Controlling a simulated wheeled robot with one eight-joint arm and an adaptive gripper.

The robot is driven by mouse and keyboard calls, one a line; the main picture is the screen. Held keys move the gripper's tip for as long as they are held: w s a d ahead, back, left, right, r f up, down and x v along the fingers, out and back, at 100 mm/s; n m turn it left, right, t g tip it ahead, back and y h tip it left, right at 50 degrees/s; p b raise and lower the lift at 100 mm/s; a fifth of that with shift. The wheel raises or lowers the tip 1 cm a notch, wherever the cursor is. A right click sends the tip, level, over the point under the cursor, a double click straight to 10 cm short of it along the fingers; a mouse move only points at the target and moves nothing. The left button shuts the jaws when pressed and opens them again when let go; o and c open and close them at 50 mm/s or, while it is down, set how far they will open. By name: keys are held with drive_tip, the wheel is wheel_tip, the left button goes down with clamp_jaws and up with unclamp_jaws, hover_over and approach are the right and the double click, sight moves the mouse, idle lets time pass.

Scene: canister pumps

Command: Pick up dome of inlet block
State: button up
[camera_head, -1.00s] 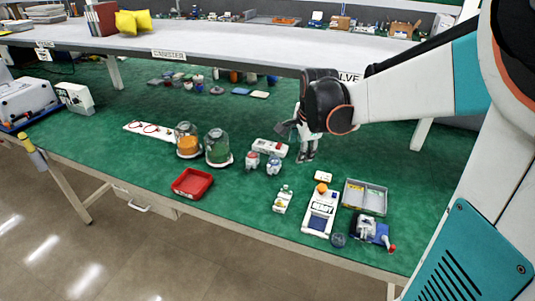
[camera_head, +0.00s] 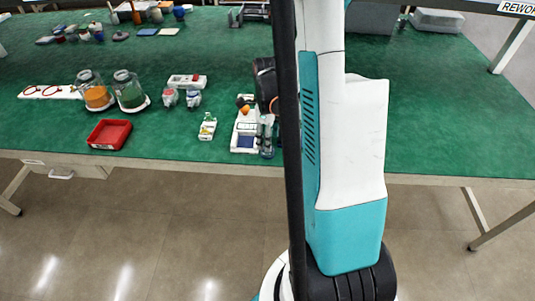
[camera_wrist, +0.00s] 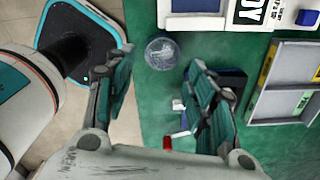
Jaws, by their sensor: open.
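A small clear round dome-like piece (camera_wrist: 161,53) lies on the green table, in the upper middle of the wrist view, beside the white READY board. I take it for the inlet block's dome; no block shows attached to it. My gripper (camera_wrist: 161,59) is open and points down over it, with one finger to each side in the picture. The gap holds nothing, and I cannot tell the height above the dome. In the head view my gripper (camera_head: 265,140) is by the READY board (camera_head: 245,138), and the dome is hard to make out there.
A blue-based device with a red handle end (camera_wrist: 167,143) is partly hidden behind the right finger. A grey tray (camera_wrist: 285,82) stands right of it. The table edge is close on the left. A red bin (camera_head: 110,134) and two domed jars (camera_head: 129,90) stand further left.

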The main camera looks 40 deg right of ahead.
drive_tip(key=shift+d+f+b, duration=0.15)
drive_tip(key=shift+f+b, duration=1.25)
drive_tip(key=shift+f, duration=1.5)
drive_tip(key=shift+c, duration=0.5)
drive_tip(key=c, duration=0.4)
